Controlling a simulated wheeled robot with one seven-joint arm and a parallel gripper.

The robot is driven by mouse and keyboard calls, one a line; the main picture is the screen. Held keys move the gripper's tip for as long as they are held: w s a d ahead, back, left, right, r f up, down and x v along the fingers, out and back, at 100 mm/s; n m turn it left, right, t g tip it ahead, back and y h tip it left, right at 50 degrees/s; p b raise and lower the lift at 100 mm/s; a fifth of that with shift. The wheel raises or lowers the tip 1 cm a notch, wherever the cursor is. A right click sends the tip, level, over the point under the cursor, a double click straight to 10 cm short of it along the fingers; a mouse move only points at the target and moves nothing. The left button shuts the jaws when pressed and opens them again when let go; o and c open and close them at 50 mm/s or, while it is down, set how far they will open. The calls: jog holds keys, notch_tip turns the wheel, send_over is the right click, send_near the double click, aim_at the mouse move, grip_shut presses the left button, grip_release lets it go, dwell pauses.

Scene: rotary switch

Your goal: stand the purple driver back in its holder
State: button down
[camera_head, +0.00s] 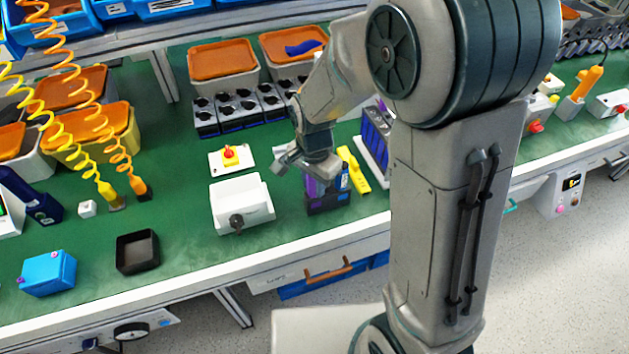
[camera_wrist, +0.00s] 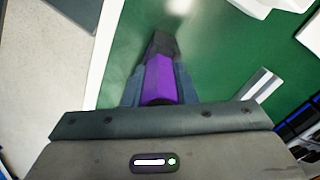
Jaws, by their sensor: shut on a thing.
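The purple driver (camera_wrist: 160,80) is between the fingers of my gripper (camera_wrist: 158,88) in the wrist view, its dark end pointing away over the green bench. In the head view my gripper (camera_head: 318,168) is low over the front part of the bench, and a bit of the purple driver (camera_head: 311,188) shows below it. A dark navy holder (camera_head: 328,204) stands right there, under and just in front of the gripper. My gripper partly covers this spot, and I cannot tell whether the driver's end is inside the holder or beside it.
A white box with a dark rotary knob (camera_head: 242,204) stands just left of the holder. A yellow tool (camera_head: 354,170) lies close on the right, beside a blue rack (camera_head: 376,140). A black tray (camera_head: 138,251) is further left. The bench's front edge (camera_head: 300,240) is near.

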jog(key=c, duration=1.1)
grip_release()
jog(key=shift+f, duration=0.1)
notch_tip(320, 180, up, 14)
jog(key=shift+f+p, duration=0.1)
jog(key=shift+p, duration=0.2)
jog(key=s+d+n+t, duration=0.2)
jog(key=s+d+n, duration=0.6)
jog(key=s+d, duration=0.3)
jog(key=shift+s+d+r+t, duration=0.25)
jog(key=shift+s+t, duration=0.05)
jog(key=shift+t, duration=0.1)
